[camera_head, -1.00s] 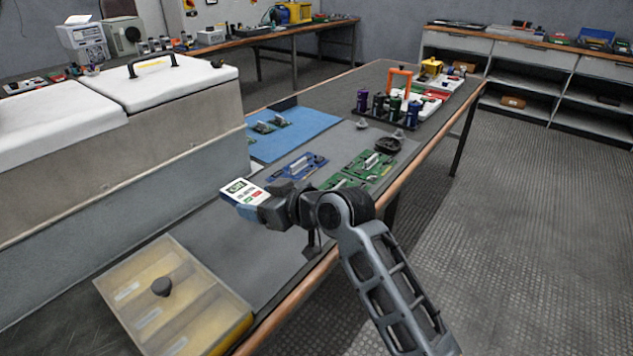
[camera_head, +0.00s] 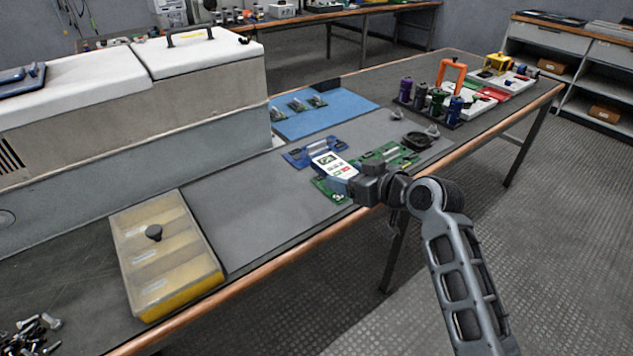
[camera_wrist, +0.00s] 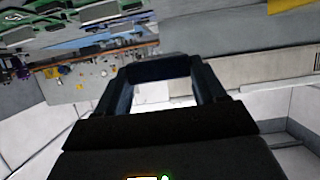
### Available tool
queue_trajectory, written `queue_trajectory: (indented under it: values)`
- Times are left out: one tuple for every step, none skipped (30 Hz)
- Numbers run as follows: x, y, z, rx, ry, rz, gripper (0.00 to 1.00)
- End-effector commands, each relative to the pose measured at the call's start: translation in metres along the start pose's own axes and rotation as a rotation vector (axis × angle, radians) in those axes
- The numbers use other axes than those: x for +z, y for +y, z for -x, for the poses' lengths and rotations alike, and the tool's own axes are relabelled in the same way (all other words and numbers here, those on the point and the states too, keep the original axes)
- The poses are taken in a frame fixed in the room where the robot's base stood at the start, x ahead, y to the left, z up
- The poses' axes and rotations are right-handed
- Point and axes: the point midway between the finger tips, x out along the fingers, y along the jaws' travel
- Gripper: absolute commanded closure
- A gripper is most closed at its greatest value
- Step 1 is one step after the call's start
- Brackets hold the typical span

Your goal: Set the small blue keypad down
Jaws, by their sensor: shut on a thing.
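The small keypad (camera_head: 330,164) has a white face with dark, green and red marks and a blue edge. In the head view my gripper (camera_head: 350,180) is shut on it and holds it, seemingly above the green and blue circuit boards on the grey mat. The keypad hides part of those boards. In the wrist view the dark jaws (camera_wrist: 152,85) stand around a pale patch, and I cannot make out the keypad clearly there. The gap between keypad and table is hard to judge.
A blue circuit board (camera_head: 298,156) and a green board (camera_head: 392,153) lie near the keypad. A yellow lidded box (camera_head: 165,255) stands at the front left. The grey mat (camera_head: 250,215) between is clear. A rack of dark cylinders (camera_head: 430,104) stands farther back.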

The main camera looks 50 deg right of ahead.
Motion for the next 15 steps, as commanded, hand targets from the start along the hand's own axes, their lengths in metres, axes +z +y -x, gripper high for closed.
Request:
queue_trajectory:
  values:
    - [0.002,-0.008,-0.009,-0.005,0.000,0.002,0.63]
    - [0.003,-0.012,-0.015,-0.005,0.000,0.002,0.63]
    - [0.006,-0.018,-0.023,-0.005,-0.001,0.002,0.63]
    - [0.007,-0.022,-0.029,-0.005,0.000,0.001,0.63]
    - [0.009,-0.027,-0.035,-0.005,-0.001,0.003,0.63]
    - [0.011,-0.032,-0.042,-0.005,0.000,0.002,0.63]
    - [0.013,-0.036,-0.048,-0.004,-0.001,0.002,0.63]
    - [0.014,-0.040,-0.054,-0.005,0.000,0.002,0.63]
    - [0.017,-0.045,-0.061,-0.004,0.000,0.003,0.63]
    - [0.018,-0.049,-0.067,-0.004,0.000,0.001,0.63]
    - [0.020,-0.053,-0.071,-0.004,0.000,0.002,0.63]
    - [0.022,-0.057,-0.077,-0.004,0.000,0.003,0.63]
    - [0.022,-0.059,-0.081,-0.003,0.000,0.002,0.63]
    - [0.023,-0.062,-0.085,-0.002,0.001,0.002,0.63]
    - [0.025,-0.064,-0.088,-0.002,0.000,0.002,0.63]
